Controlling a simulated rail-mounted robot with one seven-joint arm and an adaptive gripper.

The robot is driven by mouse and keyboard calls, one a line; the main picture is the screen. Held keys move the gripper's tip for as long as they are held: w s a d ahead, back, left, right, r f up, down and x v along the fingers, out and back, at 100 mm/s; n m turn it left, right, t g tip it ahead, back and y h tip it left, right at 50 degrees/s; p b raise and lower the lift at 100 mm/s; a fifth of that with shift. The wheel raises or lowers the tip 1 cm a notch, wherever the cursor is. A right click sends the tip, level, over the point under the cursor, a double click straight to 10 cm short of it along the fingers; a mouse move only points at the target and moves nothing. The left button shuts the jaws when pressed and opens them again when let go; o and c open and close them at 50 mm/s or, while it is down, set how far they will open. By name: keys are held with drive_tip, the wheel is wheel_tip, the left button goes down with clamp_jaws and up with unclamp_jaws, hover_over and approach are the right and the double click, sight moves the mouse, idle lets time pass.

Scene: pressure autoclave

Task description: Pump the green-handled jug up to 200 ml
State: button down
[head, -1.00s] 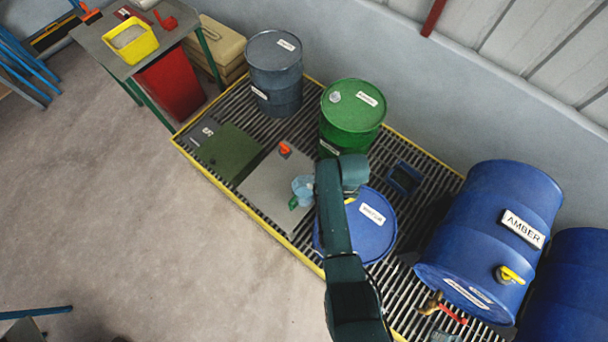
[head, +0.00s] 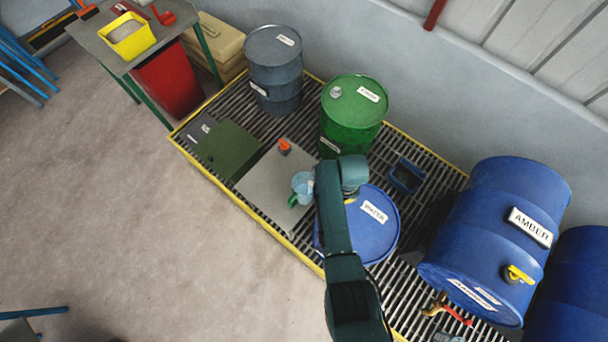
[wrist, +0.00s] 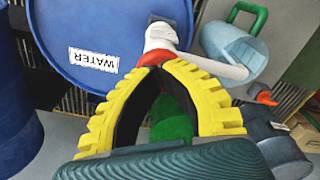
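The light-blue jug with a green handle (head: 302,184) stands on a grey slab beside the water drum (head: 372,228). In the wrist view the jug (wrist: 236,50) shows at upper right, with its handle (wrist: 247,14) at the top. A white pump (wrist: 160,36) with a red collar sits at the edge of the blue WATER drum (wrist: 100,28). Its white spout (wrist: 218,66) reaches to the jug's mouth. My gripper (wrist: 157,68) has its yellow fingertips together at the red collar; whether they grip it is unclear. The jug's liquid level cannot be read.
The green drum (head: 352,115) and grey drum (head: 275,72) stand behind on the yellow-edged grating. The AMBER drum (head: 495,235) lies at right. A green box (head: 225,150) and an orange-topped item (head: 284,147) are left of the jug.

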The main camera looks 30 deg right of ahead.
drive_tip(key=shift+f+b, duration=0.45)
drive_tip(key=shift+f, duration=0.3)
drive_tip(key=shift+r+p, duration=3.1)
drive_tip(key=shift+r, duration=0.2)
drive_tip(key=shift+f, duration=0.1)
drive_tip(key=shift+f+b, duration=2.75)
drive_tip(key=shift+f, duration=0.35)
wheel_tip(320, 180, up, 6)
drive_tip(key=p, duration=0.6)
drive_tip(key=shift+r, duration=0.2)
wheel_tip(320, 180, up, 2)
drive_tip(key=shift+r+p, duration=0.2)
drive_tip(key=shift+p, duration=0.65)
drive_tip(key=shift+r, duration=1.8)
